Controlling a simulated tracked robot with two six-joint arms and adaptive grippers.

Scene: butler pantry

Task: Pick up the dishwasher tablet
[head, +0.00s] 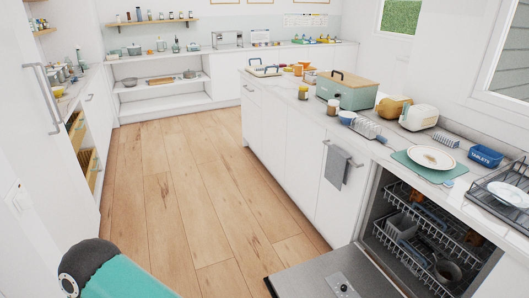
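A blue box lettered TABLETS (485,156) stands on the right-hand counter, near the wall under the window. I cannot make out a single dishwasher tablet in or around it. The dishwasher (372,212) below the counter is open. Its door (312,279) is folded down and has a small fitting (343,287) on its inner face, too small to read clearly. Neither of my grippers is in view. Only a teal and dark part of my own arm shows at the bottom left.
A plate (431,157) on a green mat (400,157) and a dish rack (519,171) flank the tablets box. A toaster (418,117) and bread box (357,96) stand farther back. The lowered door blocks floor at the bottom right. The wooden floor (185,190) is clear.

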